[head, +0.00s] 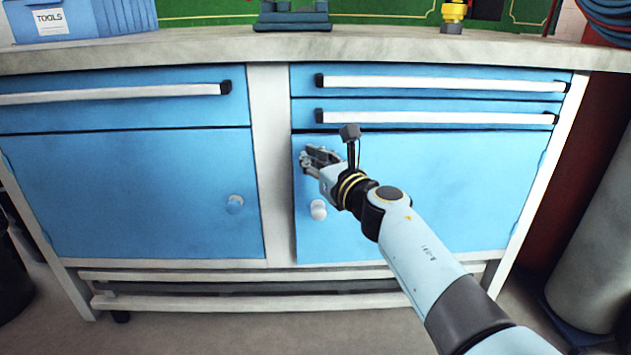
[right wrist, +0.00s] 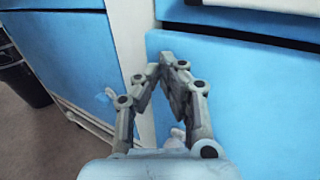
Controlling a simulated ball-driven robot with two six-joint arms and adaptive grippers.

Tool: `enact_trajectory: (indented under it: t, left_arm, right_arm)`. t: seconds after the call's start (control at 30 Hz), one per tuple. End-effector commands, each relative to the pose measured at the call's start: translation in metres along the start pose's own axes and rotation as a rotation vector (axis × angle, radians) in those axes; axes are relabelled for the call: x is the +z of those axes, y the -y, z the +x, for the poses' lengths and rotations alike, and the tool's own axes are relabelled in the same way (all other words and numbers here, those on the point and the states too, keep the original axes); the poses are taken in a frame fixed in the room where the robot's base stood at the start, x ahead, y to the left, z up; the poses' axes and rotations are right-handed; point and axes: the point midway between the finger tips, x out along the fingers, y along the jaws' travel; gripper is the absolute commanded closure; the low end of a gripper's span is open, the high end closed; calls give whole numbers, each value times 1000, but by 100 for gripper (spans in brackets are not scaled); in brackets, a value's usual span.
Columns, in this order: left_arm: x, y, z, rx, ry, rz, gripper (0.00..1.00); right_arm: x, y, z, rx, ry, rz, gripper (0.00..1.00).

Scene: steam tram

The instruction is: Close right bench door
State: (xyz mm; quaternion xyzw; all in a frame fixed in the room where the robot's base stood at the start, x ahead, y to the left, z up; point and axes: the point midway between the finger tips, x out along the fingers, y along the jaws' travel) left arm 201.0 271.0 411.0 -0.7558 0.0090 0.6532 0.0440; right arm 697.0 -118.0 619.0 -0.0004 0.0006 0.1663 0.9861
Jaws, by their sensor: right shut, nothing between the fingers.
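The right bench door (head: 450,190) is a blue panel below two drawers, with a pale round knob (head: 318,209) near its left edge. It looks nearly flush with the bench front; I cannot tell whether a small gap is left. The door also fills the right of the right wrist view (right wrist: 250,110). My right gripper (head: 308,158) is shut and empty, in front of the door's upper left part, above the knob. In the right wrist view its fingertips (right wrist: 168,60) meet near the door's left edge; contact with the panel is unclear. My left gripper is out of view.
White drawer handles (head: 440,84) stick out above the right door. A grey cylinder (head: 595,240) stands at the right. A blue tools box (head: 50,20) sits on the worktop.

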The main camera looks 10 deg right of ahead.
Motion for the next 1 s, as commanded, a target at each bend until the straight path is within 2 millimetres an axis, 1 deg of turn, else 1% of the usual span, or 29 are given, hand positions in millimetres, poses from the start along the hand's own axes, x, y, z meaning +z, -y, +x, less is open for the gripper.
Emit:
enact_trajectory:
  t: [0.03, 0.1, 0.2, 0.33, 0.57, 0.87, 1.0]
  left_arm:
    - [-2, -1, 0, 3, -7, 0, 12]
    - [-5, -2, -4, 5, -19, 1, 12]
    - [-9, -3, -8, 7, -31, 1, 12]
    - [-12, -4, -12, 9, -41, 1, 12]
    - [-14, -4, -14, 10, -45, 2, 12]
    - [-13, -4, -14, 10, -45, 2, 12]
    - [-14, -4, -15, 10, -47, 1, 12]
  right_arm:
    - [-3, 5, 9, 0, -2, -1, 100]
    - [-3, 10, 19, 1, -2, -1, 100]
    - [-2, 16, 30, 1, -1, 0, 100]
    - [0, 20, 38, 1, 0, 0, 100]
    - [2, 24, 42, -2, 3, -2, 100]
    - [4, 25, 42, -5, 5, -4, 100]
    - [4, 29, 39, -5, 5, -4, 100]
